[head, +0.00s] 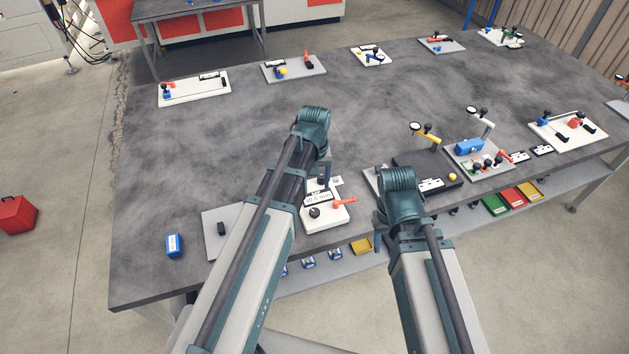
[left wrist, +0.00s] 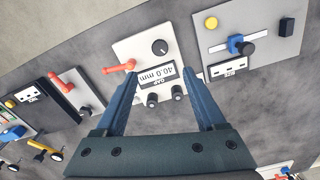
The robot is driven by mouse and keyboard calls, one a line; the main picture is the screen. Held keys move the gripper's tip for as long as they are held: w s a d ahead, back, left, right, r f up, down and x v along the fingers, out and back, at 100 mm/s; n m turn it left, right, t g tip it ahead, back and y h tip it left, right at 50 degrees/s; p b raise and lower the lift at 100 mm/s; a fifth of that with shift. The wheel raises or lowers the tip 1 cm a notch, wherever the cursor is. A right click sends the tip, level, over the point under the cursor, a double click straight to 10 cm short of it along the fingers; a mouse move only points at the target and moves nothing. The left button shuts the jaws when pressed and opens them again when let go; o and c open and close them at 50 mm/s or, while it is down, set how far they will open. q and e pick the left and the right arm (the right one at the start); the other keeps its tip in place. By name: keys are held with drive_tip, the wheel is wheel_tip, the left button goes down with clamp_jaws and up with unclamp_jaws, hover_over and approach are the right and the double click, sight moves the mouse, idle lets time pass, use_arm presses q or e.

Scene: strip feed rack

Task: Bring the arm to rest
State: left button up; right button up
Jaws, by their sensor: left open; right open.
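My left gripper (left wrist: 165,76) is open and empty in the left wrist view. Its two blue fingers point at a white plate (left wrist: 145,45) with a red lever, a black knob and a "40.0 mm" gap label; I cannot tell the height between them. In the head view my left arm rises over the table, with its gripper mostly hidden by the arm near that plate (head: 322,217). My right arm is bent at the table's front edge. Only a blue part of my right gripper (head: 378,243) shows beside the arm; the rest is hidden.
The grey table (head: 230,140) has a clear middle. Several small fixtures line its back edge. At the front right stand a black plate (head: 445,184) and a plate with a blue block (head: 468,146). A blue box (head: 174,245) is at the front left. Coloured bins sit on a lower shelf.

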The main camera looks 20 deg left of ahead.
use_arm(q)
drive_tip(key=shift+r, duration=0.25)
use_arm(e)
drive_tip(key=shift+r, duration=0.3)
use_arm(q)
drive_tip(key=s+d+f+m+b, duration=0.3)
drive_tip(key=s+d+f+b, duration=0.1)
drive_tip(key=s, duration=0.3)
drive_tip(key=s+d+f+m+y+b, duration=0.1)
drive_tip(key=s+d+f+m+b, duration=0.2)
drive_tip(key=s+d, duration=0.3)
drive_tip(key=shift+s+d+f+m+b, duration=0.2)
drive_tip(key=shift+s+f+m+b, duration=0.2)
drive_tip(key=shift+s+m, duration=0.4)
use_arm(e)
wheel_tip(320, 180, down, 8)
use_arm(q)
drive_tip(key=shift+r, duration=0.1)
